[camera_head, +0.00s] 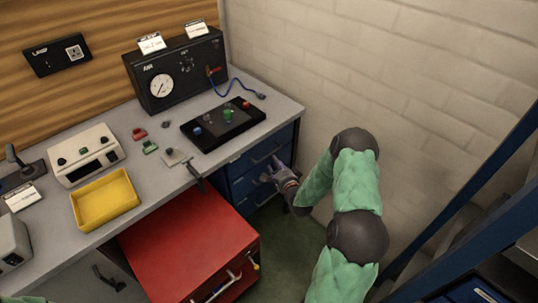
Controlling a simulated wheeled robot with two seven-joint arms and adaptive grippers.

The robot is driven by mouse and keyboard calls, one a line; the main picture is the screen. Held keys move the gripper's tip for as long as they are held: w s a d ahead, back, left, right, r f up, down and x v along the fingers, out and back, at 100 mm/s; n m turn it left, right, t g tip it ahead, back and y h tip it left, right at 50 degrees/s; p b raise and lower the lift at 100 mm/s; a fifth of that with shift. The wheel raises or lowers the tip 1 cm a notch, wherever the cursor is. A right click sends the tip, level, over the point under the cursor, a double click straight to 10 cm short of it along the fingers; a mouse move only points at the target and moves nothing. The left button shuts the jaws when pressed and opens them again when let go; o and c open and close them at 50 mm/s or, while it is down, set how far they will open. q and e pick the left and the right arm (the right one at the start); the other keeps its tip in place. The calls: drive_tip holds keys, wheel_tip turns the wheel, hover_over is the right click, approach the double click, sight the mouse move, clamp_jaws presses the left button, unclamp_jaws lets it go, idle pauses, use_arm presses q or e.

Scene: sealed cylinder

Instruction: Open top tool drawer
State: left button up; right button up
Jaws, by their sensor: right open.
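A blue drawer unit (240,186) stands under the right end of the workbench, with several drawers one above the other. Its top drawer (246,163) looks shut and has a slim handle on its front. My right gripper (268,177) is open and empty, just in front of the drawer fronts and a little below the top drawer's handle. Whether a finger touches the front cannot be told. My right arm, in green sleeves, reaches in from the lower right and hides part of the floor and wall.
A red cabinet (185,240) stands left of the drawers, below the bench (165,187). The bench holds a yellow tray (105,200), a gauge box (175,72) and a black control panel (222,124). A brick wall (300,80) is close on the right; green floor lies between.

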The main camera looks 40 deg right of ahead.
drive_tip(key=b+x, duration=0.1)
drive_tip(key=x, duration=0.6)
drive_tip(key=shift+w+d+f+b, duration=0.1)
drive_tip(key=shift+w+b, duration=0.15)
drive_tip(key=shift+b, duration=0.1)
clamp_jaws()
